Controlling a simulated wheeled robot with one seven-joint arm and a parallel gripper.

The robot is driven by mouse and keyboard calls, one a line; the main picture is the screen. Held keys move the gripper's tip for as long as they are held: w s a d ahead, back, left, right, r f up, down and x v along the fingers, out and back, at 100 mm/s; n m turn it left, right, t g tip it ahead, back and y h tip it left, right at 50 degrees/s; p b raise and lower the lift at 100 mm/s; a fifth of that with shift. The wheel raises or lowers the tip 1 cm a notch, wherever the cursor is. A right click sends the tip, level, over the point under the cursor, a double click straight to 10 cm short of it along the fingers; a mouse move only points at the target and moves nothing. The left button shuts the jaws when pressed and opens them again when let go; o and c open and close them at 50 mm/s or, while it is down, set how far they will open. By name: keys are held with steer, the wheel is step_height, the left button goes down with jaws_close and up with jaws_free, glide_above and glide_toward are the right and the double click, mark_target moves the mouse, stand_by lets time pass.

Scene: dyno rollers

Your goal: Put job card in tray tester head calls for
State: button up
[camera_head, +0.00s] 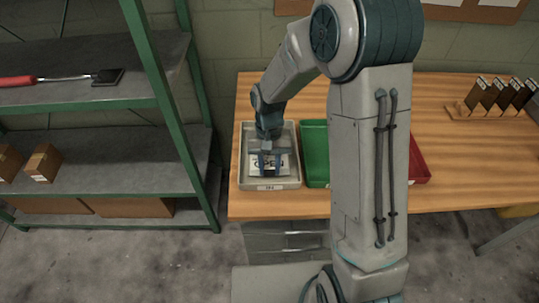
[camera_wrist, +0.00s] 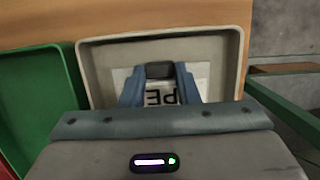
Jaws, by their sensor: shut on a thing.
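My gripper (camera_head: 267,160) points down into the grey tray (camera_head: 243,179) at the left end of the bench. In the wrist view my gripper (camera_wrist: 160,82) has its blue fingers shut on a small dark piece (camera_wrist: 160,70), which looks like the grip of the job card. A white card (camera_wrist: 200,82) with large black letters, apparently "OPEN", shows flat behind the fingers, within the tray's rim. It also shows in the head view (camera_head: 284,164), partly hidden by the fingers. I cannot tell whether it touches the tray floor.
A green tray (camera_head: 315,143) stands just right of the grey one, and a red tray (camera_head: 420,170) further right, partly behind my arm. A rack (camera_head: 470,109) of several dark cards stands at the back right. A green-framed shelf (camera_head: 175,100) stands left of the bench.

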steer(key=shift+s+p+v, duration=0.25)
steer(key=shift+p+v, duration=0.5)
steer(key=shift+v, duration=0.3)
steer(key=shift+s+p+v, duration=0.25)
steer(key=shift+p+v, duration=0.55)
steer(key=shift+v, duration=0.3)
steer(key=shift+s+p+v, duration=0.25)
steer(key=shift+p+v, duration=0.5)
steer(key=shift+v, duration=0.3)
steer(key=shift+r, duration=0.15)
